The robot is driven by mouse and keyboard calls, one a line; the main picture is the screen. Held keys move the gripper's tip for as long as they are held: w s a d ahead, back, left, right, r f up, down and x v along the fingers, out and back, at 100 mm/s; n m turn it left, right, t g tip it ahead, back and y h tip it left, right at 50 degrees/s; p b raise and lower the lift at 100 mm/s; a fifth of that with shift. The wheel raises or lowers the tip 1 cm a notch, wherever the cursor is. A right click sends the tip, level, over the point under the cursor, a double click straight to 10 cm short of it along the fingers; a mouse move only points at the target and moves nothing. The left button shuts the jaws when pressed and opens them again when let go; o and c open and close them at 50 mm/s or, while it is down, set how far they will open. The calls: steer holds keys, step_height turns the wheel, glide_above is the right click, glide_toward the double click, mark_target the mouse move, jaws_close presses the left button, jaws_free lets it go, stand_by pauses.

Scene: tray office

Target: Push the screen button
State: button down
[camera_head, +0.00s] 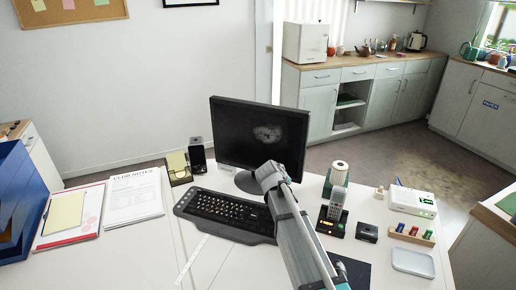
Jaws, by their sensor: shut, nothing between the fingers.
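A black monitor (258,133) stands on the white desk, its dark screen showing a pale speckled oval. No separate button can be made out on it at this size. My arm reaches up from the bottom right, and my gripper (268,173) is shut and empty at the monitor's lower right edge. It overlaps the lower right part of the frame and hides that part. I cannot tell whether it touches the monitor.
A black keyboard (226,214) lies left of my arm. A cordless phone (335,208) and a white roll (339,173) stand close on its right. A white device (412,201) and a pale tray (413,262) are farther right. Papers (134,197) lie at left.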

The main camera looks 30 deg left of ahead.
steer(key=shift+s, duration=0.4)
steer(key=shift+s, duration=0.1)
steer(key=shift+s+d, duration=0.2)
steer(key=shift+s, duration=2.75)
